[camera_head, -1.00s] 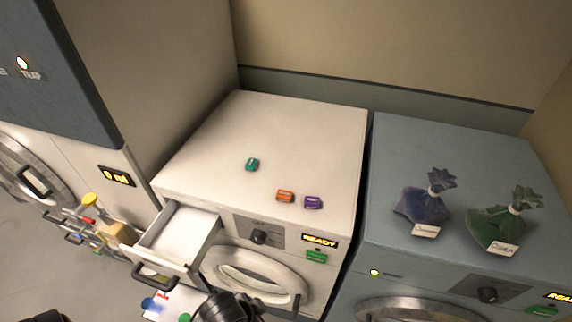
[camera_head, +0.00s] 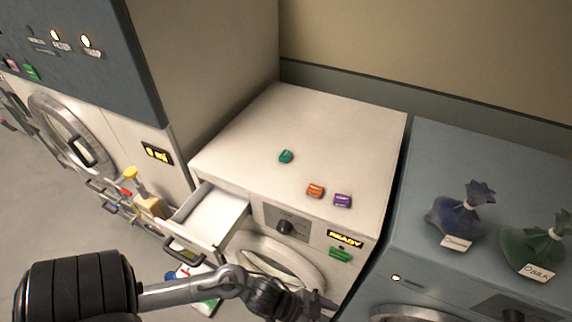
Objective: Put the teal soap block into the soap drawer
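The teal soap block (camera_head: 286,156) lies on top of the white washing machine (camera_head: 330,125), left of an orange block (camera_head: 315,191) and a purple block (camera_head: 343,200). The soap drawer (camera_head: 217,215) is pulled out at the machine's upper left front; its inside looks empty. One arm of mine enters from the lower left and reaches across the front of the machine, below the drawer. My other gripper is not in view.
A blue-grey machine (camera_head: 430,170) stands at right, bearing a blue tied bag (camera_head: 456,214) and a green tied bag (camera_head: 537,243) with labels. A tall cabinet stands at left. Bottles, one yellow-capped (camera_head: 131,173), stand beside the drawer. The white top is mostly clear.

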